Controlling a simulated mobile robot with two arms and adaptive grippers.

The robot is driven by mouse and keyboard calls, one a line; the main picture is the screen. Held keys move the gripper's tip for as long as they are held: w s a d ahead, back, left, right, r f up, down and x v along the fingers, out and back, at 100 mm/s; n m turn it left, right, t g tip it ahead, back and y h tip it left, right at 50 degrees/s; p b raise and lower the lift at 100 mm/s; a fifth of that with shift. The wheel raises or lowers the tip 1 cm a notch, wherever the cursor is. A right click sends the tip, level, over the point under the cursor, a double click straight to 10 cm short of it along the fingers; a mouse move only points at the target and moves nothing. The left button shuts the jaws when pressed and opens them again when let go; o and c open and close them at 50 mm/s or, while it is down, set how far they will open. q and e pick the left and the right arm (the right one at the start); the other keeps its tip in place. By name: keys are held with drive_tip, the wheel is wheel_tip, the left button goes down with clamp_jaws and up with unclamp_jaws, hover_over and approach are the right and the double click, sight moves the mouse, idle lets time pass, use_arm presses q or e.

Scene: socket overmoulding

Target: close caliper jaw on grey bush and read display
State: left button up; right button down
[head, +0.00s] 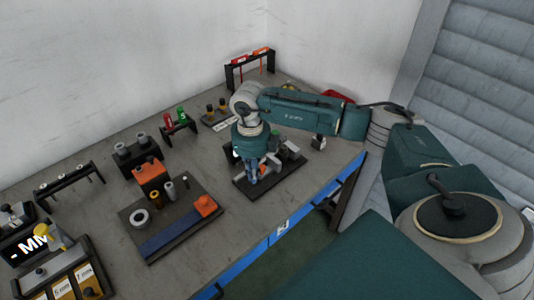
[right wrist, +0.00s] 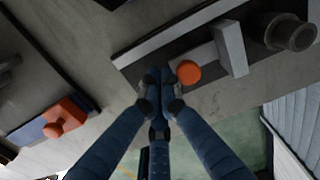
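My right gripper (head: 257,172) reaches down over a dark caliper board near the table's front edge. In the right wrist view its blue fingers (right wrist: 161,80) are drawn together. The fingertips are beside a round orange knob (right wrist: 188,73), with no object visible between them; whether they touch the knob is unclear. A light grey upright jaw plate (right wrist: 230,48) stands right of the knob. A dark grey hollow bush (right wrist: 292,32) stands further right, apart from that plate. A black display (head: 30,247) at the far left shows "- MM". My left gripper is not in view.
A board with a blue strip (head: 172,233), an orange block (head: 204,205), a white ring and small cylinders lies left of the caliper board (head: 290,170). Racks with red and green pieces stand behind. A small block (head: 318,142) stands to the right. Bare tabletop lies between.

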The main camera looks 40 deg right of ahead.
sight(262, 166)
drive_tip(key=shift+w+d+b, duration=0.1)
drive_tip(key=shift+d+b, duration=0.25)
drive_tip(key=shift+d, duration=1.05)
drive_tip(key=shift+w+d+r, duration=0.1)
drive_tip(key=shift+d+r, duration=0.05)
drive_tip(key=shift+d, duration=0.25)
idle(0.4)
drive_tip(key=shift+a, duration=0.55)
drive_tip(key=shift+a+r+p, duration=0.2)
drive_tip(key=shift+r+p, duration=0.85)
drive_tip(key=shift+r, duration=0.3)
wheel_tip(262, 166, up, 5)
drive_tip(key=p, duration=0.3)
drive_tip(key=shift+a, duration=0.15)
